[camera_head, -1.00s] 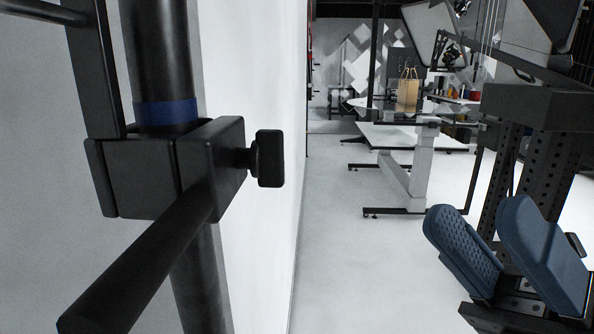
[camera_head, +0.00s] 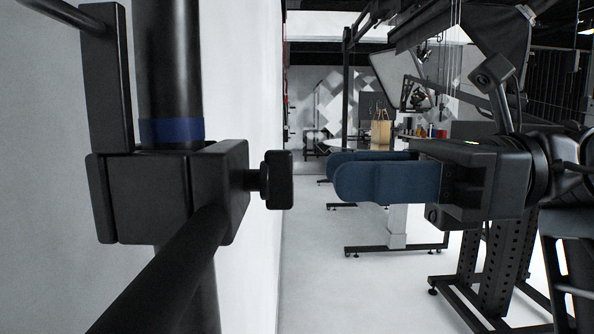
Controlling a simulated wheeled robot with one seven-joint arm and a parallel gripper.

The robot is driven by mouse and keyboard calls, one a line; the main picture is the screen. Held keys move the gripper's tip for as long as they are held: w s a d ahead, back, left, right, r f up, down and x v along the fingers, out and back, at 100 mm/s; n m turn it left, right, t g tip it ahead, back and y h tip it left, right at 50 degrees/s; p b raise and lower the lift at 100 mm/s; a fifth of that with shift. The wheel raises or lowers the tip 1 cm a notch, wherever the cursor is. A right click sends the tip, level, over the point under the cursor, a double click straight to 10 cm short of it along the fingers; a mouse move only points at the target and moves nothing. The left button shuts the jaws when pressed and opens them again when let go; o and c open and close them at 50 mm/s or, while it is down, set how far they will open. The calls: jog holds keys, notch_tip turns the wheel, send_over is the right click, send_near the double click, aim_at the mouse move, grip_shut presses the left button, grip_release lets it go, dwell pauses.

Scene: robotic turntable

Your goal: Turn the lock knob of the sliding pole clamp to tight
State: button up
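The sliding pole clamp (camera_head: 150,198) is a black block around a dark vertical pole (camera_head: 168,60) with a blue band, at the left. Its black lock knob (camera_head: 279,180) sticks out to the right on a short stem. My gripper (camera_head: 342,168) is right of the knob, its two blue fingers pointing left at about knob height. The fingers lie one behind the other in this view, apart and with nothing seen between them. A clear gap shows between the fingertips and the knob in the picture; the distance in depth is hard to tell.
A black bar (camera_head: 165,265) runs from the clamp toward the lower left front. A white wall (camera_head: 255,100) stands behind the pole. A table (camera_head: 350,143) with a paper bag (camera_head: 381,132) and other equipment stands farther back. Pale floor (camera_head: 330,290) is open below my gripper.

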aim_at(270, 180)
jog(key=shift+w+a, duration=0.1)
jog(key=shift+a, duration=2.55)
jog(key=shift+c, duration=0.3)
jog(key=c, duration=0.7)
jog(key=shift+o, duration=0.2)
jog(key=shift+p, duration=0.3)
jog(key=shift+r, duration=0.1)
jog(key=shift+w+f+m+p, duration=0.1)
jog(key=shift+w+m+p, duration=0.05)
jog(key=shift+m+p, duration=3.7)
jog(key=shift+w+f+m+p, duration=0.15)
jog(key=shift+m+p, duration=2.3)
jog(key=shift+m, duration=2.7)
